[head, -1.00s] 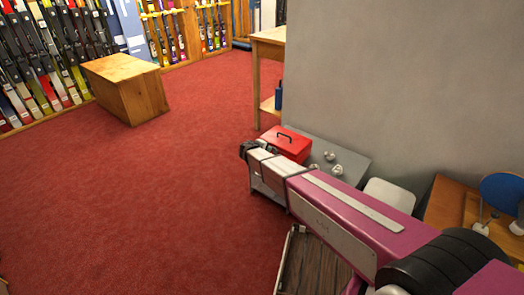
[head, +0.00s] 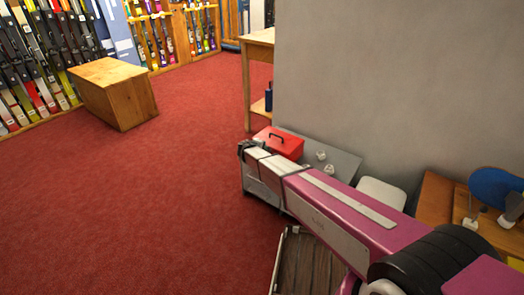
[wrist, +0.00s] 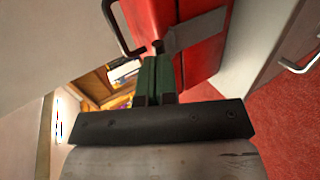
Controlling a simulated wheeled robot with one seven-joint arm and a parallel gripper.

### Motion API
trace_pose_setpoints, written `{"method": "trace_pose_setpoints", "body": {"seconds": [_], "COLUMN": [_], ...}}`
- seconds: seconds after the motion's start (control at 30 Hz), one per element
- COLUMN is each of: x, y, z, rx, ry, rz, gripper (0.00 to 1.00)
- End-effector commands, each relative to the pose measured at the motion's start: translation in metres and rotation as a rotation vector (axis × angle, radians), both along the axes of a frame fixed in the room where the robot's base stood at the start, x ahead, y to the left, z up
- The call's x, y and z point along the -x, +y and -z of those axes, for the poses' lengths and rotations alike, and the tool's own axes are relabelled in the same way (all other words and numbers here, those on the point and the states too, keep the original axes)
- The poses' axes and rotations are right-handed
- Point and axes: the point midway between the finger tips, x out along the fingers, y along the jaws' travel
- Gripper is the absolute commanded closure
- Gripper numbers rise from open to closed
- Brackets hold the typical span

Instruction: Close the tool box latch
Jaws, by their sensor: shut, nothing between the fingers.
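In the head view my arm's end hides the box's lower front.
The grey worktop (head: 345,166) carries small pale objects (head: 324,163) right of the box. A grey wall (head: 390,80) rises behind. A wooden table (head: 258,40) stands beyond, a wooden block (head: 115,92) further left. Red carpet (head: 150,200) is open on the left.

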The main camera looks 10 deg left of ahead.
Motion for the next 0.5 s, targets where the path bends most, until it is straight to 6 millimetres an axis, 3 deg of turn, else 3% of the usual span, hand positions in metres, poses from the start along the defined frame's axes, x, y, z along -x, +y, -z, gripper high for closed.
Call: {"method": "trace_pose_setpoints", "body": {"seconds": [0.5], "x": [0.0078], "y": [0.0028], "z": [0.004], "rx": [0.0], "ry": [0.0], "rz": [0.001], "gripper": [1.0]}}
